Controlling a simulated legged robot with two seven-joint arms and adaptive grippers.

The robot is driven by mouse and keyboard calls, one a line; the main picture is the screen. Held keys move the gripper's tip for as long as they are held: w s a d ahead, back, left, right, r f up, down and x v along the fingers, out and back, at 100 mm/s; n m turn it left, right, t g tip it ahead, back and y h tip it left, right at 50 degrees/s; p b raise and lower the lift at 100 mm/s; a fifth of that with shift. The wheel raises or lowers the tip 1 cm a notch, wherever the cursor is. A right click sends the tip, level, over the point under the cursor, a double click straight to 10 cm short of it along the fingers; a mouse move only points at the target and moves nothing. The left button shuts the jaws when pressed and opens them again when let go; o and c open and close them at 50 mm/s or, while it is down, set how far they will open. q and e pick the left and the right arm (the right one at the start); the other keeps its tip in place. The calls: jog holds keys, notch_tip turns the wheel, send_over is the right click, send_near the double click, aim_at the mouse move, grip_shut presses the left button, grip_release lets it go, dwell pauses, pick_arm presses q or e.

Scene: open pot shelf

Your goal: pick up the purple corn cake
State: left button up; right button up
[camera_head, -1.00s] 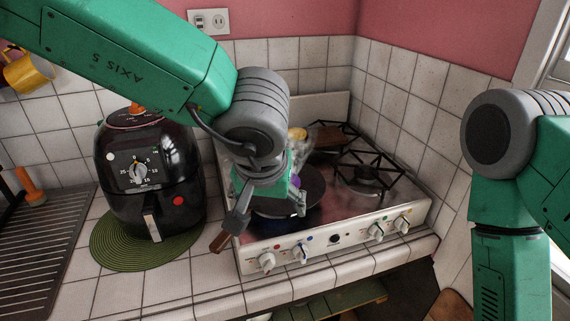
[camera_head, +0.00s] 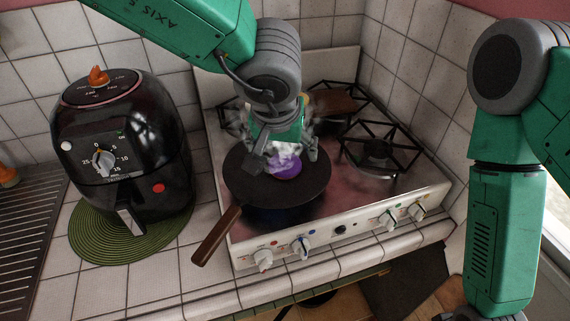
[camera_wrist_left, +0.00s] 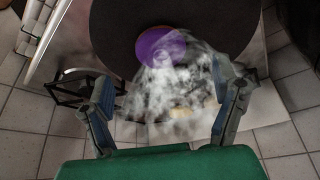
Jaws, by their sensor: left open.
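The purple corn cake (camera_head: 287,169) lies in a dark frying pan (camera_head: 245,185) on the stove, with white steam over it. In the left wrist view the cake (camera_wrist_left: 157,46) shows as a purple round on the dark pan (camera_wrist_left: 115,35), partly veiled by steam. My left gripper (camera_head: 280,158) is open and empty, close above the cake in the head view. In the left wrist view its two fingers (camera_wrist_left: 170,90) are spread wide, with the cake beyond and between them. I cannot tell whether a finger touches the pan.
A black air fryer (camera_head: 125,140) stands on a green round mat (camera_head: 95,248) left of the stove. The pan's brown handle (camera_head: 215,237) sticks out toward the front left. Black burner grates (camera_head: 385,145) and a tiled wall bound the right and back.

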aim_at(286, 163)
pick_arm(q)
jog(key=shift+w+d+f, duration=0.35)
jog(key=shift+w+f, duration=0.2)
jog(key=shift+f, duration=0.15)
jog(key=x, duration=0.4)
jog(key=shift+s+a+f, duration=0.1)
jog(key=shift+s+a, duration=0.15)
jog(key=shift+a, duration=0.1)
jog(key=shift+w+f, duration=0.35)
jog(key=shift+s+d+r, duration=0.1)
jog(key=shift+d, duration=0.1)
jog(key=c, duration=1.3)
